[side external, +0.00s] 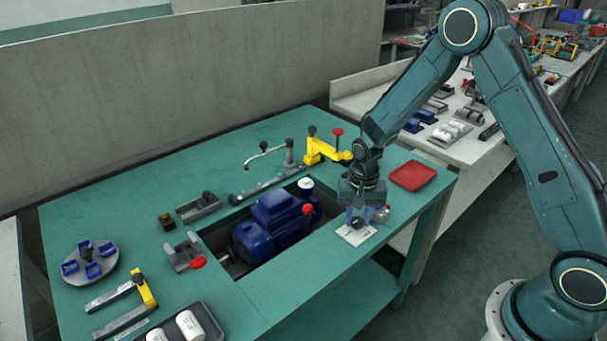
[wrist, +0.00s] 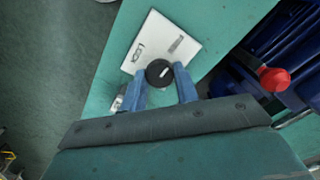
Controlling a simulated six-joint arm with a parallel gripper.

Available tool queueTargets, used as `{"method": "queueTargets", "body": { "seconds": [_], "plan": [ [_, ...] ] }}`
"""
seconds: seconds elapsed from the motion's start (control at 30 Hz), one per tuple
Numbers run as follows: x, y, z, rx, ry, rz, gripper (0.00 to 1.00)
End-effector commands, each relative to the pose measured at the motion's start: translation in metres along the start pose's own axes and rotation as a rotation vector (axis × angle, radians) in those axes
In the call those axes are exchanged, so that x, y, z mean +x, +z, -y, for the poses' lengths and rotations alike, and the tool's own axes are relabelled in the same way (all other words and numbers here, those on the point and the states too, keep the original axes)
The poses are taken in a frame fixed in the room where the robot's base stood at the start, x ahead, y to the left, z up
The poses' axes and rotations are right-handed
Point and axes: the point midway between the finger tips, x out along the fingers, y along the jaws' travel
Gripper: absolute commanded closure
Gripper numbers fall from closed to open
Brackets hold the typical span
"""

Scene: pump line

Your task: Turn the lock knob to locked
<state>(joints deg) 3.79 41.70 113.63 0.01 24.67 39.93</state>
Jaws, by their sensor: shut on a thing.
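The lock knob (wrist: 158,72) is a round black knob with a short white pointer line. It sits at the lower edge of a white plate (wrist: 165,38) printed "LOCK", with a small grey mark beside the word. The pointer line lies slanted in the wrist view; which setting it marks I cannot tell. My gripper (wrist: 160,80) has its two blue fingers on either side of the knob and is shut on it. In the side view my gripper (side external: 357,217) points down over the plate (side external: 356,236) near the green table's right front edge; there it hides the knob.
A blue motor pump (side external: 272,228) sits in the table's recess, left of my gripper, with a red knob (side external: 308,209) close by. A red tray (side external: 412,176) and a yellow clamp arm (side external: 325,152) stand behind. A small grey part (side external: 381,213) is just right of the fingers.

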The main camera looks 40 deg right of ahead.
Motion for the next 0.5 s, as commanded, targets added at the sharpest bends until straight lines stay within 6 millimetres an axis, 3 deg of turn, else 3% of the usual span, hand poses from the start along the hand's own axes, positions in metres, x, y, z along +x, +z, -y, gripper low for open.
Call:
{"method": "queueTargets", "body": {
  "seconds": [0.5],
  "plan": [
    [-0.0006,0.0000,0.0004,-0.298,-0.001,0.000,0.93]
  ]
}}
